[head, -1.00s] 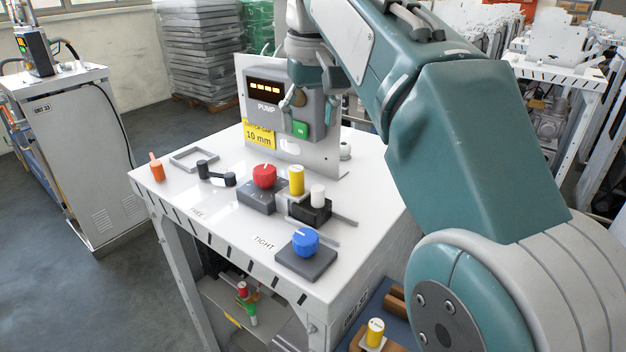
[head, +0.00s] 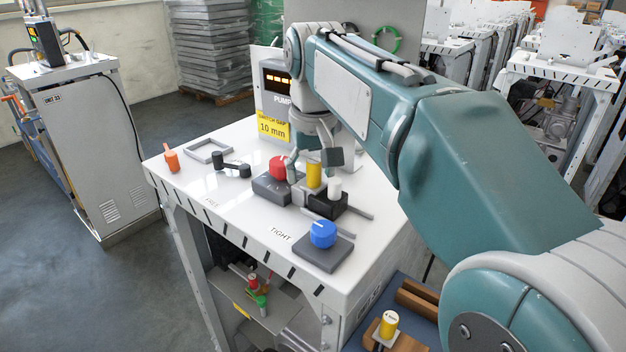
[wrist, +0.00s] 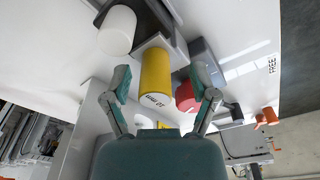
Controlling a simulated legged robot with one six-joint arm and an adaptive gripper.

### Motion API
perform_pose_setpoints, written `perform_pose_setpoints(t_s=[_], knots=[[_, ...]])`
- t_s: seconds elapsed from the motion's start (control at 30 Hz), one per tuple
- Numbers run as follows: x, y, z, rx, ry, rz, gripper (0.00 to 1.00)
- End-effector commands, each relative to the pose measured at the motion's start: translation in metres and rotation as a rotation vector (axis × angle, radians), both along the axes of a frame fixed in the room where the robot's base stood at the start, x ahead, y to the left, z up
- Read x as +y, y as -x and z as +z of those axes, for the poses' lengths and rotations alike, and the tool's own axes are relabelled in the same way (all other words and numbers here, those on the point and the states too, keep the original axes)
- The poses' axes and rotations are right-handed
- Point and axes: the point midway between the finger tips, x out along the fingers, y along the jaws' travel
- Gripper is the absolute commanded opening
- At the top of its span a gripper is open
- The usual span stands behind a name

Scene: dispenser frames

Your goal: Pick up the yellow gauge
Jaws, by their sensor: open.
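A second yellow cylinder (head: 389,323) stands on a lower shelf at the front right.
A red knob (head: 278,167) on a grey block sits close left of the gauge. A blue knob (head: 322,234) is in front. The pump panel with a yellow 10 mm sign (head: 272,127) stands behind. A black handle (head: 231,167) and an orange peg (head: 171,159) lie further left.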

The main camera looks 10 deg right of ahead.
Motion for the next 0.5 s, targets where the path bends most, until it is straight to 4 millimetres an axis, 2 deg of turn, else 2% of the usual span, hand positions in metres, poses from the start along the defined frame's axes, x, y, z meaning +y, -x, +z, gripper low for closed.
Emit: perform_pose_setpoints(t_s=[0.23,0.27,0.3,0.37,0.4,0.5], knots=[[-0.0049,-0.0005,-0.0017,-0.002,-0.005,-0.002,0.75],[-0.0055,-0.0005,-0.0016,-0.002,-0.005,-0.002,0.62],[-0.0059,-0.0005,-0.0015,-0.002,-0.006,0.0,0.44],[-0.0058,-0.0004,-0.0015,-0.002,-0.005,-0.001,0.17],[-0.0052,-0.0004,-0.0016,-0.001,-0.005,-0.002,0.0],[-0.0034,-0.0003,-0.0019,-0.001,-0.001,-0.002,0.0]])
